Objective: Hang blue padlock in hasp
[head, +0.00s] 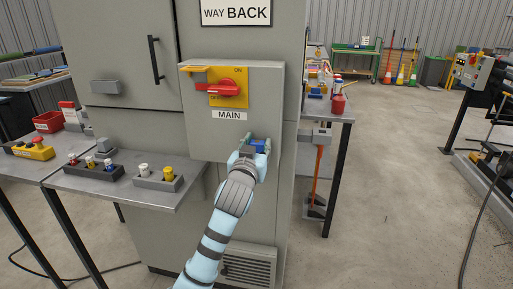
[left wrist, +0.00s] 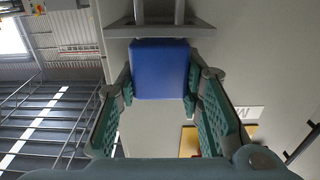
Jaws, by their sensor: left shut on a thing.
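My left gripper (head: 258,146) is shut on the blue padlock (head: 259,146), in front of the lower right of the grey switch box (head: 205,128). In the left wrist view the padlock's blue body (left wrist: 160,70) sits between the two green-padded fingers (left wrist: 160,90). Two grey bars, seemingly its shackle, rise above it by a grey plate-like part (left wrist: 118,32). I cannot tell whether they pass through it. The box carries a red rotary handle (head: 222,88) on a yellow plate (head: 241,75). I cannot clearly identify the hasp. My right gripper is out of view.
A metal shelf (head: 130,184) left of the box holds dark blocks with small coloured parts (head: 158,178). A workbench (head: 338,113) with a red item (head: 338,104) stands right of the cabinet. The floor (head: 400,190) farther right is open.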

